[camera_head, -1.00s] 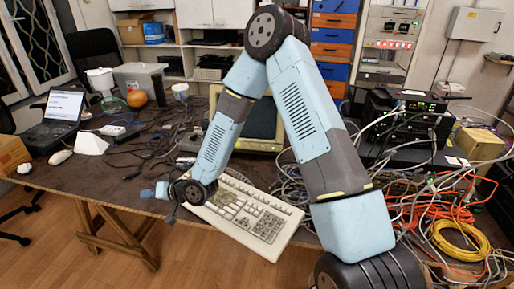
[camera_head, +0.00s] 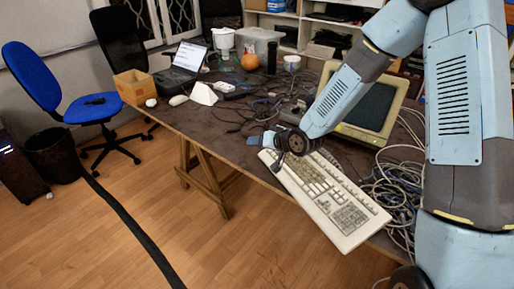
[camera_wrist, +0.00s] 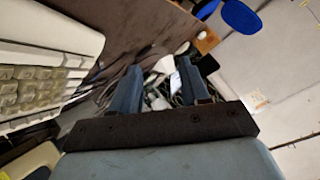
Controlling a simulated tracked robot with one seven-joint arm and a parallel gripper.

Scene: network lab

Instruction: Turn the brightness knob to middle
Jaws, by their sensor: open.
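The old beige CRT monitor (camera_head: 340,128) stands on the table behind my forearm, which covers part of it. No brightness knob can be made out in either view. My gripper (camera_head: 268,139) is over the far left end of the beige keyboard (camera_head: 350,217), in front of and left of the monitor. In the wrist view my gripper (camera_wrist: 160,72) is open, with its two blue fingers apart and nothing held between them. Tangled cables lie beyond the fingers, and the keyboard (camera_wrist: 50,50) fills the left side.
Cables (camera_head: 400,190) are heaped right of the keyboard. A laptop (camera_head: 185,62), a cardboard box (camera_head: 132,87) and a white wedge (camera_head: 203,94) stand at the table's left end. A blue chair (camera_head: 88,108) and open wooden floor (camera_head: 120,225) lie to the left.

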